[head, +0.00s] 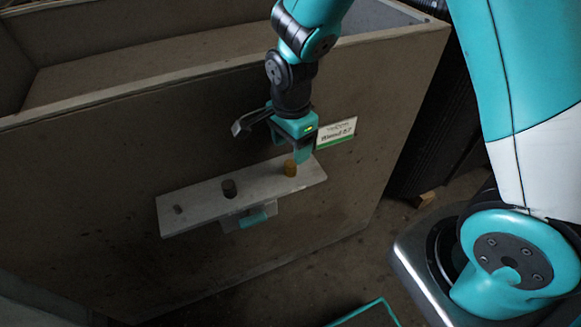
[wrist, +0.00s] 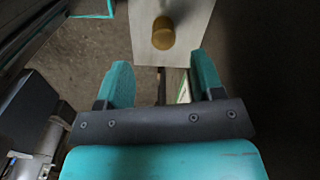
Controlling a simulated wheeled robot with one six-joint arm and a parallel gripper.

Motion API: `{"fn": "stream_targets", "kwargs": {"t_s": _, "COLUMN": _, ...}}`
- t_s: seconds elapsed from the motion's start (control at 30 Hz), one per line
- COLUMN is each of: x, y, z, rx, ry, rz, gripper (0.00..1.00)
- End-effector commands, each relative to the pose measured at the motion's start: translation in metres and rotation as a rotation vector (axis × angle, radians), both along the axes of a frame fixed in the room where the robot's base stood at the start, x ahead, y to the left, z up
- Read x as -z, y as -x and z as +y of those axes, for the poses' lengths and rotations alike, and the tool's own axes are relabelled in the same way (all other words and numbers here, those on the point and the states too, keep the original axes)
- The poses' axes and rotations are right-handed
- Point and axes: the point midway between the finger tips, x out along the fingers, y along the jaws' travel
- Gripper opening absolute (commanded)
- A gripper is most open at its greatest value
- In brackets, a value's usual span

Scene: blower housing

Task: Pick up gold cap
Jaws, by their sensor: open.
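The gold cap (head: 290,168) stands upright near the right end of a pale shelf (head: 200,208) fixed to the side of a large box. In the wrist view the gold cap (wrist: 163,33) shows on the pale shelf (wrist: 142,12), ahead of my fingers and between their lines. My gripper (head: 300,152) is open and empty, close to the cap at its upper side. In the wrist view my gripper (wrist: 163,80) has its two teal fingers spread wide, with a gap between them and the cap.
A dark cylinder (head: 229,188) stands mid-shelf and a small grey piece (head: 178,209) sits near its left end. A teal handle (head: 253,219) juts out under the shelf. A white and green label (head: 337,134) is on the box wall (head: 100,180) behind.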

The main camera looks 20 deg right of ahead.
Motion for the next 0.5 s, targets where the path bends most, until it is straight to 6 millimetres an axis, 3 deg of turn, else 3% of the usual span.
{"fn": "stream_targets", "kwargs": {"t_s": 0.27, "x": 0.024, "y": -0.001, "z": 0.0, "rx": -0.001, "ry": 0.001, "rz": 0.002, "gripper": 0.61}}
{"fn": "stream_targets", "kwargs": {"t_s": 0.5, "x": 0.06, "y": -0.004, "z": 0.0, "rx": -0.001, "ry": 0.0, "rz": 0.003, "gripper": 0.61}}
